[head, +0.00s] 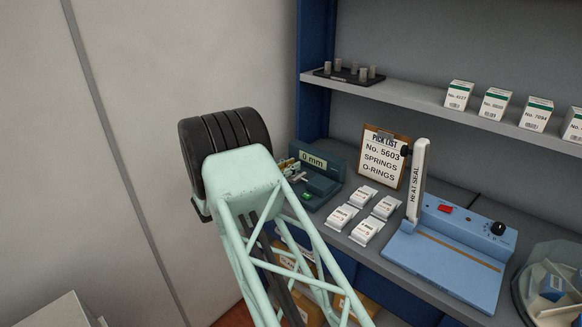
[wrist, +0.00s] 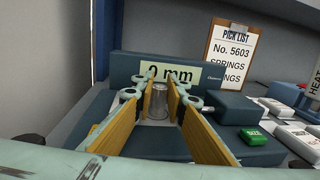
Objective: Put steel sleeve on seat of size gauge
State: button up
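The steel sleeve (wrist: 158,103) is a small grey metal cylinder, upright between the two yellow pads of my gripper (wrist: 160,88) near the fingertips in the wrist view. The pads lie close along both its sides, and my gripper appears shut on it. The size gauge (wrist: 125,66) is a dark blue-green unit right ahead, its display reading 0 mm. The gauge also shows in the head view (head: 327,160), with my fingertips at its left side. The seat is hidden behind the sleeve and fingers, so I cannot tell whether the sleeve touches it.
A green SIZE button (wrist: 254,136) is on the gauge's right. The pick list (head: 383,157) stands behind. Several white packets (head: 363,232) and a blue heat sealer (head: 447,254) lie to the right. A black rack (head: 349,76) with several grey cylinders sits on the shelf above.

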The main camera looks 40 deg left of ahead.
jog(key=o, duration=0.5)
jog(key=shift+c, duration=0.2)
jog(key=shift+r, duration=0.15)
jog(key=shift+s, duration=0.1)
jog(key=s, duration=0.4)
jog(key=s+a+p, duration=0.1)
jog(key=s, duration=0.2)
jog(key=s+a, duration=0.1)
jog(key=s, duration=0.3)
jog(key=shift+s+p, duration=0.3)
